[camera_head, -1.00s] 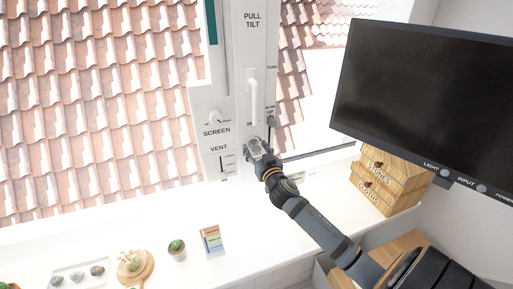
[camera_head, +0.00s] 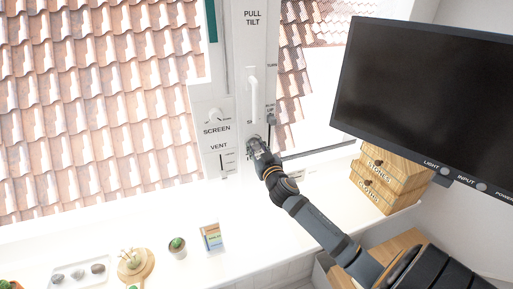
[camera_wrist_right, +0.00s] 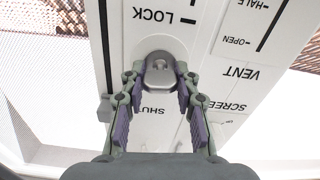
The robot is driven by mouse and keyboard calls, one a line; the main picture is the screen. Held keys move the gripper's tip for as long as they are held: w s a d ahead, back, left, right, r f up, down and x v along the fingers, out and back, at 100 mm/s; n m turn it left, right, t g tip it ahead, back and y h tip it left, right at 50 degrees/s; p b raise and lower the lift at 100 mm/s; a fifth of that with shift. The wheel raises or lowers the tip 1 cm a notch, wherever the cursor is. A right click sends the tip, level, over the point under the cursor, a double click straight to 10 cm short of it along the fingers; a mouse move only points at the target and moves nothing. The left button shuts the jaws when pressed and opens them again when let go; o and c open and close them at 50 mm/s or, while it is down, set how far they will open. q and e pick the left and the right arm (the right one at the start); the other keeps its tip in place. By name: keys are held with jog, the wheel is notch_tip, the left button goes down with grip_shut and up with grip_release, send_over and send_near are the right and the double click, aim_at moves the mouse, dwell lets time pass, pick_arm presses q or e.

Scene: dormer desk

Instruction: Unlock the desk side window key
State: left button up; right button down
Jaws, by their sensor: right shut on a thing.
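The window key (camera_wrist_right: 160,68) is a small grey metal piece with a small hole, set in a round plate on the white window panel. In the wrist view it lies between the words LOCK and SHUT, which read upside down. My right gripper (camera_wrist_right: 159,84) is shut on the key, with a fingertip at each side of it. In the head view my right gripper (camera_head: 255,143) reaches the lower end of the panel and mostly hides the key. My left gripper is not in view.
A white handle (camera_head: 252,97) is above the gripper, with a dark lever (camera_head: 270,113) to its right. SCREEN and VENT controls (camera_head: 218,130) are left. A monitor (camera_head: 425,90) and wooden drawers (camera_head: 388,182) stand right. Small plants and a card (camera_head: 211,238) occupy the sill.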

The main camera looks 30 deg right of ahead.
jog(key=n, duration=0.4)
jog(key=n+p, duration=0.1)
jog(key=n, duration=0.3)
jog(key=n+p, duration=0.1)
jog(key=n, duration=0.3)
jog(key=shift+a+p, duration=0.1)
jog(key=shift+p, duration=0.2)
jog(key=shift+f+n+p, duration=0.1)
jog(key=shift+n+p, duration=0.5)
jog(key=shift+n, duration=1.5)
jog(key=c, duration=1)
grip_release()
jog(key=shift+o, duration=0.2)
